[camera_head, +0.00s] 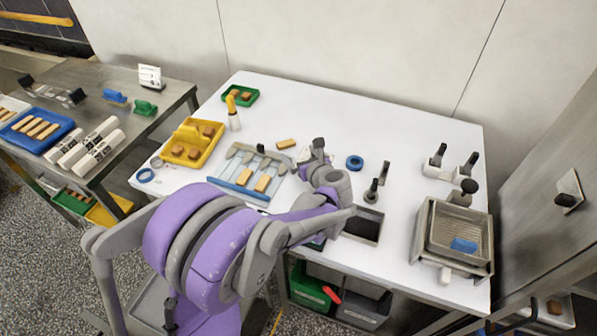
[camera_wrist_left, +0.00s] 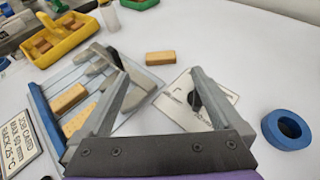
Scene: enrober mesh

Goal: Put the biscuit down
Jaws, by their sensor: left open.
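My left gripper (camera_head: 312,153) is above the middle of the white table with its two fingers spread and nothing between them; it also shows in the left wrist view (camera_wrist_left: 157,78). A tan rectangular biscuit (camera_head: 286,143) lies flat on the table just beyond the fingertips, apart from them; it also shows in the left wrist view (camera_wrist_left: 160,58). A rack with grey bars and a blue edge (camera_head: 238,191) stands left of the gripper, with two biscuits (camera_head: 245,176) (camera_head: 263,183) on it. My right gripper is not in view.
A yellow tray (camera_head: 176,158) and a green tray (camera_head: 252,99) stand left and at the back. A steel machine (camera_head: 452,235) stands at right.

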